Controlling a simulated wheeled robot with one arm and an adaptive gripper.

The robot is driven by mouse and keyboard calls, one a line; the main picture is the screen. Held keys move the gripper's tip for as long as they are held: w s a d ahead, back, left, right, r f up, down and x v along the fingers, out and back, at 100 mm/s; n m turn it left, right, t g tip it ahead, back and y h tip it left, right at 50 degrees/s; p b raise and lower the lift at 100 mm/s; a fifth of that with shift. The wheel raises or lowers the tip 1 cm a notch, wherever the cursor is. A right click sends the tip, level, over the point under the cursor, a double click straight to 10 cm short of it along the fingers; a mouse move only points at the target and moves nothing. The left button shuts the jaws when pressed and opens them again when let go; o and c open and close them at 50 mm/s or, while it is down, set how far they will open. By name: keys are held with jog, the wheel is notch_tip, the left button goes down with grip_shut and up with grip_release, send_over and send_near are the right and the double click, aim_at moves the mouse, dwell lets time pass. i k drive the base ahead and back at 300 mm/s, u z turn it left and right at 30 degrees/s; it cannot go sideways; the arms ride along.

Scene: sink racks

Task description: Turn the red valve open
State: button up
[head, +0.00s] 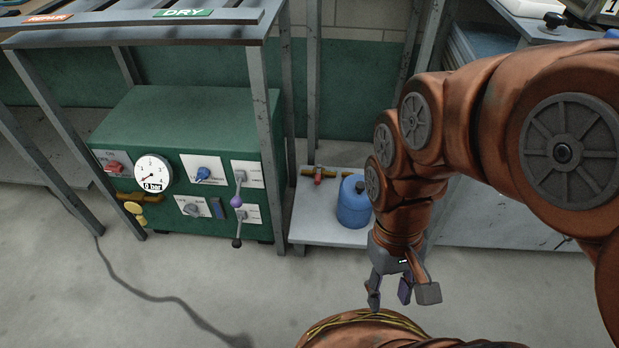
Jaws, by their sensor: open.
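A brass fitting with a red handle (319,174) lies on the low shelf behind a blue canister. A red knob or switch (115,168) sits on a light plate at the left of the green machine's front. I cannot tell for sure which of the two is the red valve. My gripper (402,294) hangs pointing down, in front of and to the right of the shelf, with its fingers spread and nothing between them. It is apart from both red parts.
The green machine (150,115) carries a gauge (153,173) near 0 bar, a blue knob (203,173), purple and black levers and a yellow-handled valve (134,208). Grey rack posts stand before it. The blue canister (353,203) stands near my arm. The floor in front is mostly clear.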

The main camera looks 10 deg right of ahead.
aim_at(317, 181)
jog(key=u, duration=2.05)
jog(key=k, duration=0.5)
jog(key=z, duration=0.8)
